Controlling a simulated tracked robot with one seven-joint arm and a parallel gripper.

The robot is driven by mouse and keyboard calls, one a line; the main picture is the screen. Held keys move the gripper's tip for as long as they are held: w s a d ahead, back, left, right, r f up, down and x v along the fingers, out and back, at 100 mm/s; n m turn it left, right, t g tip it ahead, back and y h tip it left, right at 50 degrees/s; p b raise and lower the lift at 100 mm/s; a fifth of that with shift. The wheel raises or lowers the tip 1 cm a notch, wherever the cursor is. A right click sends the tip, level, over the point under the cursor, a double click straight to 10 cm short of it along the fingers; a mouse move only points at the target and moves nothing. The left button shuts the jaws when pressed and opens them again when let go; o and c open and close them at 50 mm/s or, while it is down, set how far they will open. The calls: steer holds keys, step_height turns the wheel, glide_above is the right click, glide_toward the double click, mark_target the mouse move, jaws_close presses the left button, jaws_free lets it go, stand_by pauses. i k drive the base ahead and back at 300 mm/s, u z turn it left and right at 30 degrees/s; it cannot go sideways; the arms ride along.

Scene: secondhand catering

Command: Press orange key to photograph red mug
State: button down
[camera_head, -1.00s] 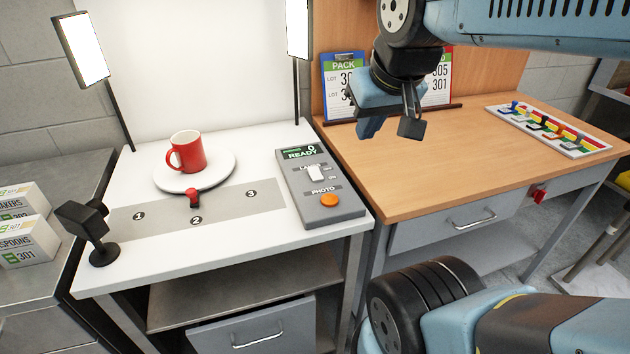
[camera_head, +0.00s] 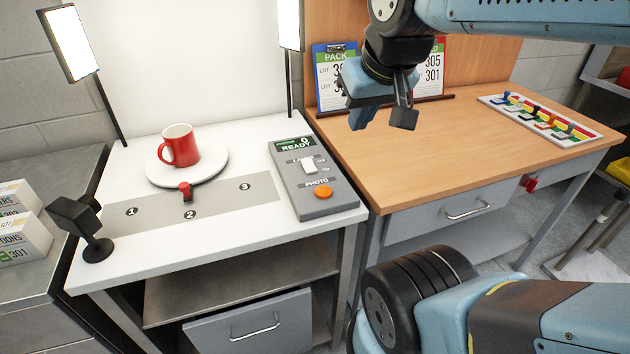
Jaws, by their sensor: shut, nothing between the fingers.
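The red mug (camera_head: 180,147) stands upright on a round white turntable (camera_head: 210,172), its handle to the left. A small red-tipped lever (camera_head: 185,191) sits at the turntable's front edge, near the number 2. The orange key (camera_head: 323,192) is at the lower end of the grey control box (camera_head: 311,208), by the word PHOTO. The box's display (camera_head: 296,145) reads READY with a 0 above. A white switch (camera_head: 308,165) sits midway on the box. My gripper (camera_head: 382,117) is shut and empty, above the wooden table, right of the box and apart from it.
A black camera on a stand (camera_head: 83,226) is at the white table's left front. Two lamps (camera_head: 68,43) flank the backdrop. Clipboards (camera_head: 331,84) lean behind my gripper. A tray of coloured levers (camera_head: 540,118) lies on the wooden table (camera_head: 430,180), whose middle is clear.

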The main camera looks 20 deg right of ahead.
mark_target(322, 192)
steer(key=z, duration=0.2)
steer(key=k, duration=0.85)
steer(key=z, duration=0.85)
